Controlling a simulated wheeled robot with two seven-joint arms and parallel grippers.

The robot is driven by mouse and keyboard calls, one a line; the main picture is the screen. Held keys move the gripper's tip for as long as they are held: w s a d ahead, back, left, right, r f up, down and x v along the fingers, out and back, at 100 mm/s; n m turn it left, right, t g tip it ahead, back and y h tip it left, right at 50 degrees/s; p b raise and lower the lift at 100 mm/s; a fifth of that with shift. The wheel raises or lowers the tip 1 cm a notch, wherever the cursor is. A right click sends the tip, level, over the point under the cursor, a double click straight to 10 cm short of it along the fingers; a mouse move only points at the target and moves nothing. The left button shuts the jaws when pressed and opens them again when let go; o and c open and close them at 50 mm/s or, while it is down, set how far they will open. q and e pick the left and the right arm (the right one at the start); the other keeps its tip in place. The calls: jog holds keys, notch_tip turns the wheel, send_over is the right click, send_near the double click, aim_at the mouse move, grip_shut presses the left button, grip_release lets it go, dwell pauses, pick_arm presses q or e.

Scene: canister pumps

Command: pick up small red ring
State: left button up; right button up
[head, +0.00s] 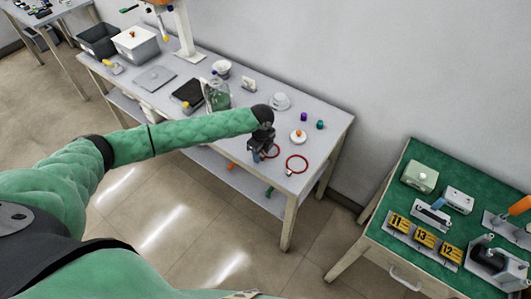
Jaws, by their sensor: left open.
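Two red rings lie at the front right of the grey table. The smaller red ring (277,149) is partly hidden behind my left gripper, and the other, larger red ring (297,172) lies just to its right. My left gripper (257,157) reaches down over the table's front edge area, right at the smaller ring's left side. Its jaws are open; the fingertips are small and dark, and I cannot tell whether they touch the ring. My right gripper is not in view.
A glass jar (217,96) and a black tray (187,94) are further left. A green-topped table (395,185) stands right, across a gap.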

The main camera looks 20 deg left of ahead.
pick_arm(q)
grip_shut()
dwell(0.4)
